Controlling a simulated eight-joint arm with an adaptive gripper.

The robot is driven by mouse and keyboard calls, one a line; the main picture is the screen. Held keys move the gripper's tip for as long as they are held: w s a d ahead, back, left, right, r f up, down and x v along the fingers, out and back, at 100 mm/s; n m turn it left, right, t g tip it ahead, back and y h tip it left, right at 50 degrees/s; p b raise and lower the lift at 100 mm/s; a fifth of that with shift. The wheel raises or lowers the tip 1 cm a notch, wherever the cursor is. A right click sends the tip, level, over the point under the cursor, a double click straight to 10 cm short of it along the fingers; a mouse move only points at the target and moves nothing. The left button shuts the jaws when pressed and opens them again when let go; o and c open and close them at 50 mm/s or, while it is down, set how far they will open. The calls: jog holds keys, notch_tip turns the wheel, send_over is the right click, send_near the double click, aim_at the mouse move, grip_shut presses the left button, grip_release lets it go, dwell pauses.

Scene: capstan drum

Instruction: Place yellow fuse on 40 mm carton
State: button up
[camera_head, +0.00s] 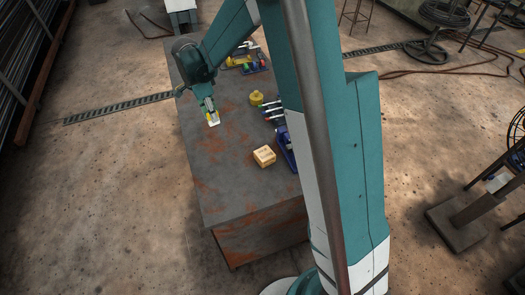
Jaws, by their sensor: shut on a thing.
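My gripper (211,116) is above the left part of the rusty table, pointing down. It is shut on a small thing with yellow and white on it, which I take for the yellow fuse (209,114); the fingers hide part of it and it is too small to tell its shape. A pale tan carton (264,156) sits on the table to the right and nearer the camera, apart from my gripper. Its marked size cannot be read.
The table (225,185) is bare in front and left of the carton. A yellow round thing (256,98) stands further back. Blue trays or tools (284,142) lie along the right side, partly hidden by my arm. More coloured items (250,62) lie at the back.

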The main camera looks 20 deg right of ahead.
jog(key=s+d+r+m+p, duration=0.1)
jog(key=s+d+r+p, duration=0.1)
jog(key=s+d, duration=1.4)
jog(key=shift+s+r+m, duration=0.3)
jog(key=shift+s+r, duration=0.25)
jog(key=shift+s, duration=0.05)
jog(key=shift+d+f, duration=0.1)
jog(key=shift+f, duration=0.05)
send_near(267, 153)
jog(key=shift+w+d, duration=0.2)
jog(key=shift+d, duration=0.1)
jog(key=shift+f, duration=2.05)
jog(key=shift+f+b, duration=0.15)
jog(key=shift+b, duration=0.15)
